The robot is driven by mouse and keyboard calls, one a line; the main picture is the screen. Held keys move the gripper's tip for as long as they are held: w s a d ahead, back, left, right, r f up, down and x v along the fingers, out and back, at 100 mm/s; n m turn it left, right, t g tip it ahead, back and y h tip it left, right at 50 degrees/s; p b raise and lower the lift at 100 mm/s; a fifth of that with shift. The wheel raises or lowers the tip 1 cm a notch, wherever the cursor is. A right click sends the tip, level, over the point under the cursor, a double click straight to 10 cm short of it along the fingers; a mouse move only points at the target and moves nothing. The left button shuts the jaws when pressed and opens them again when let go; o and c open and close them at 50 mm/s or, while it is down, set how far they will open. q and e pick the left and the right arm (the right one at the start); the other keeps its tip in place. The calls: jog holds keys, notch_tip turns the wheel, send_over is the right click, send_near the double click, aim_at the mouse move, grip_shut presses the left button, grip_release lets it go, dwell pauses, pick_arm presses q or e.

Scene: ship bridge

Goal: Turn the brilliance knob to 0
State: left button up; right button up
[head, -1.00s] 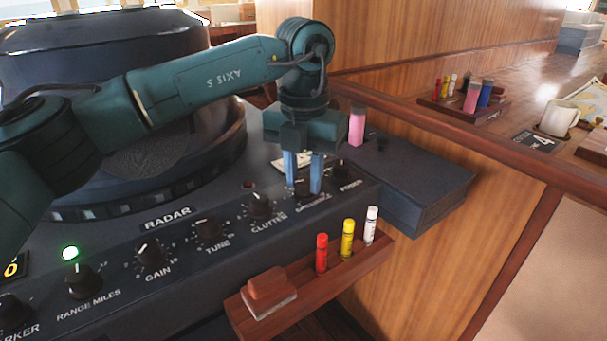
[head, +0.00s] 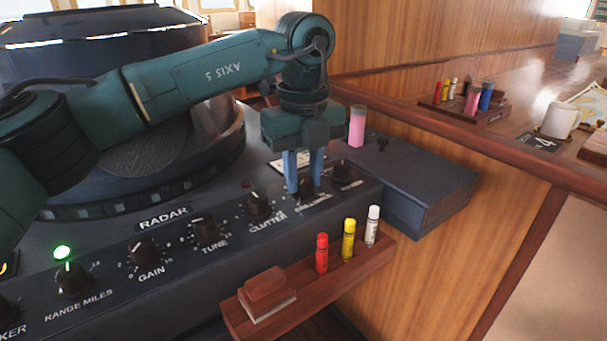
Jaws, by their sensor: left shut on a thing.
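The brilliance knob (head: 307,188) is a small black knob on the sloped radar panel (head: 190,255), between the clutter knob (head: 259,206) and the power knob (head: 342,170). My left gripper (head: 304,187) points down with its blue fingers around the brilliance knob, shut on it. The fingers hide part of the knob, and its pointer and scale cannot be read. The brilliance label below it is blurred. My right gripper is not in view.
A wooden rack (head: 310,290) with red, yellow and white markers and an eraser (head: 268,291) juts out in front of the panel. A pink cylinder (head: 357,126) stands behind the gripper. The round radar hood (head: 130,120) rises at left.

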aim_at(303, 179)
pick_arm(q)
jog(key=shift+n, duration=0.9)
jog(key=o, duration=1)
notch_tip(303, 179, up, 13)
jog(key=shift+r+p, duration=0.1)
jog(key=shift+p, duration=0.7)
